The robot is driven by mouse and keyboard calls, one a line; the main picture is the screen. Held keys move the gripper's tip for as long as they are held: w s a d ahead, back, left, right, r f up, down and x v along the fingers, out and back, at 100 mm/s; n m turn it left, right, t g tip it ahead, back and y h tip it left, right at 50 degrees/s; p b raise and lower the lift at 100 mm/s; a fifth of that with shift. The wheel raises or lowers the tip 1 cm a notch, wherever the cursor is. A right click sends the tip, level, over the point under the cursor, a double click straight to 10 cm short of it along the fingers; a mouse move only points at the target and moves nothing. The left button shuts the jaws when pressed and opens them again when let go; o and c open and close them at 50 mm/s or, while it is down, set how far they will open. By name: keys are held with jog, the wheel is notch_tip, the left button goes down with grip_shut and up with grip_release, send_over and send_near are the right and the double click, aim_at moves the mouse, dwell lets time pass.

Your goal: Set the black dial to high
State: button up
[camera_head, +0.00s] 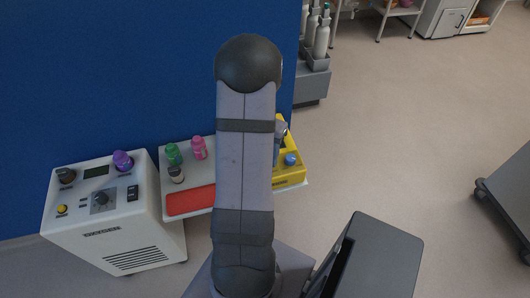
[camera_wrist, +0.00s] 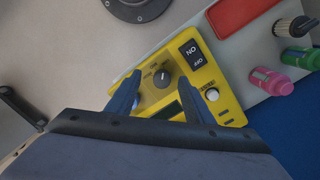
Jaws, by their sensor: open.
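A black dial (camera_wrist: 162,78) with a white pointer line sits on a yellow box (camera_wrist: 229,104) in the wrist view. The line points roughly toward the top of the picture; the small print around it is too small to read. My gripper (camera_wrist: 160,98) is open and empty, its two blue fingers over the box on either side below the dial, apart from it. In the head view my arm hides much of the yellow box (camera_head: 291,181) and the dial. Another dark dial (camera_head: 102,199) is on a white machine (camera_head: 120,237) at the left.
The yellow box also carries an on/off rocker switch (camera_wrist: 194,53), a white button (camera_wrist: 211,94) and a blue knob (camera_head: 291,159). A red tray (camera_head: 190,199), a pink bottle (camera_head: 199,148) and a green bottle (camera_head: 173,154) stand beside it. A blue wall (camera_head: 120,70) is behind.

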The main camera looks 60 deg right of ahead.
jog(key=shift+w+d+r+m, duration=0.25)
jog(key=shift+d+r+m, duration=0.1)
jog(key=shift+d+m, duration=0.2)
jog(key=shift+w+d+r+m, duration=0.25)
jog(key=shift+d+r+m, duration=0.05)
jog(key=shift+d+m, duration=0.2)
jog(key=shift+r+m, duration=0.15)
jog(key=shift+m, duration=0.5)
jog(key=m, duration=0.3)
jog(key=shift+s+a, duration=0.1)
jog(key=shift+s+a+f, duration=0.1)
jog(key=shift+s+f, duration=0.05)
jog(key=shift+f, duration=3.55)
jog(key=c, duration=1)
